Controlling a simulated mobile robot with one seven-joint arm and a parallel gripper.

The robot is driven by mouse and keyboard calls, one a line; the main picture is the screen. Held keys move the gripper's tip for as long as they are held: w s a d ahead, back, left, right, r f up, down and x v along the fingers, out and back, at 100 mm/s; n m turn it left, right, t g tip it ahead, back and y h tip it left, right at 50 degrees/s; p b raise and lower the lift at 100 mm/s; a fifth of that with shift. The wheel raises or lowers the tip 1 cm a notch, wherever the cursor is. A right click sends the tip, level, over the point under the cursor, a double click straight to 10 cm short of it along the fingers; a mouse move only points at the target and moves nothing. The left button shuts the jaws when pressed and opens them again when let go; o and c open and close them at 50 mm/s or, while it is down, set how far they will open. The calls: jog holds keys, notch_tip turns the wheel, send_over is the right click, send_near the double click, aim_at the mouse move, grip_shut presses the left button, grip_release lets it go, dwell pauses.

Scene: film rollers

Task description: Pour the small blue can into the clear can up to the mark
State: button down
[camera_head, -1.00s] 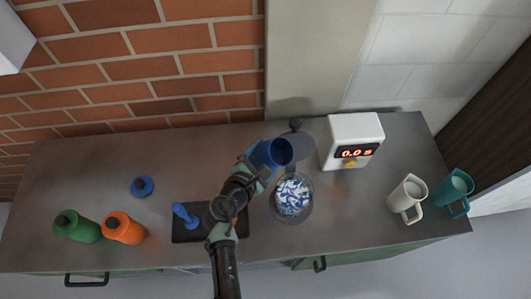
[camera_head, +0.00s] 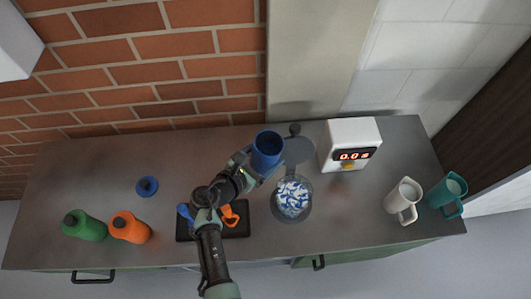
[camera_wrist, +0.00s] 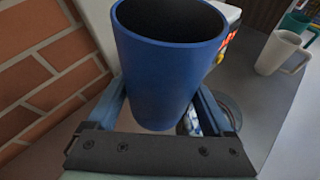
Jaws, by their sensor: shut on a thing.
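The small blue can (camera_head: 267,150) is held by my gripper (camera_head: 256,168) above the counter, behind and left of the clear can. In the wrist view the blue can (camera_wrist: 165,75) stands roughly upright between the two fingers, which are shut on its sides. Its mouth is open; its inside looks dark and I see no contents. The clear can (camera_head: 305,212) stands on the counter with blue and white pieces inside; its round lid (camera_head: 298,150) is swung open at the back. I cannot make out the mark. The wrist view shows only part of the clear can (camera_wrist: 226,110).
A white device (camera_head: 350,135) with a red "0.0" display stands behind right. White (camera_head: 402,200) and teal (camera_head: 447,192) mugs are at right. Green (camera_head: 84,226) and orange (camera_head: 130,228) bottles and a blue lid (camera_head: 147,187) are left. A black tray (camera_head: 236,230) holds orange and blue tools.

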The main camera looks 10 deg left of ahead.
aim_at(274, 138)
jog(key=shift+w+d+r, duration=0.1)
jog(key=shift+d+r, duration=0.05)
jog(key=shift+d, duration=0.05)
notch_tip(274, 138, up, 3)
jog(key=p, duration=0.3)
jog(key=shift+n, duration=0.3)
notch_tip(274, 138, up, 3)
jog(key=h+p, duration=0.1)
jog(key=p, duration=0.2)
jog(key=shift+n, duration=0.3)
